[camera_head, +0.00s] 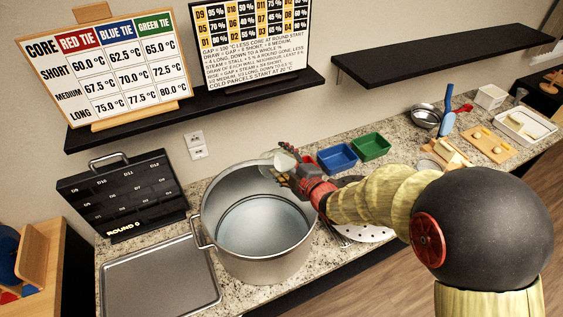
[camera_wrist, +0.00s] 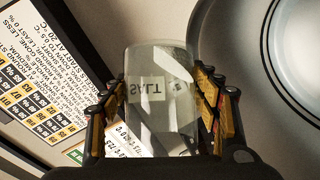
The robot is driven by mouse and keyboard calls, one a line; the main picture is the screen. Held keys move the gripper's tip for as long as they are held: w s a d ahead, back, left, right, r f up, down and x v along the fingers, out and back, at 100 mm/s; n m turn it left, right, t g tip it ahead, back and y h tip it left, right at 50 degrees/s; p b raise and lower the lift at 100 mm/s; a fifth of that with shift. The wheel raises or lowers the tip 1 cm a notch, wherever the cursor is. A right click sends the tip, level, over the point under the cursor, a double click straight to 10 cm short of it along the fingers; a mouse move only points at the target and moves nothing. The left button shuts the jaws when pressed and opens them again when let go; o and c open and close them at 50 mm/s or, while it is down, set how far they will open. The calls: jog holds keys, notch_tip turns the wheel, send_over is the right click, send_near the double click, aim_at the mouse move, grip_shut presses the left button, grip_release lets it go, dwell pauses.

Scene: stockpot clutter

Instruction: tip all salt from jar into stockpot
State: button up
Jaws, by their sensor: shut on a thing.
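The stockpot (camera_head: 212,205) is a large metal pot standing open on the counter. Its inside shows a pale bluish surface low down. My gripper (camera_head: 284,170) is at the pot's back right rim, shut on a clear glass jar (camera_head: 272,162). In the wrist view the jar (camera_wrist: 160,105) sits between both fingers, and its label reads SALT upside down. The jar looks tilted over the rim area. I cannot tell how much salt is in it. Part of the pot (camera_wrist: 300,60) shows at the upper right of the wrist view.
A metal tray (camera_head: 160,280) lies left of the pot, with a black case (camera_head: 120,195) behind it. Blue (camera_head: 336,158) and green (camera_head: 371,147) bins stand right of the gripper. A perforated white plate (camera_head: 370,233) lies under my arm. A shelf (camera_head: 200,110) with signs hangs above.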

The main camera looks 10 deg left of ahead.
jog(key=shift+s+a+f+n+t+b, duration=0.1)
jog(key=shift+n+t+b, duration=0.3)
jog(key=shift+b, duration=1.8)
jog(key=shift+s+a+f+n+t+b, duration=0.15)
jog(key=shift+n+b, duration=0.35)
jog(key=shift+b, duration=1.65)
jog(key=shift+s+f+n+t+b, duration=0.25)
jog(key=shift+n+t+b, duration=0.5)
jog(key=shift+b, duration=3.85)
jog(key=shift+s+a+r+n+t+y+b, duration=0.2)
jog(key=shift+n+b, duration=0.3)
jog(key=shift+b, duration=1.35)
jog(key=shift+s+a+r+n+t+y+b, duration=0.1)
jog(key=shift+r+n+y+b, duration=0.3)
jog(key=shift+b, duration=1.4)
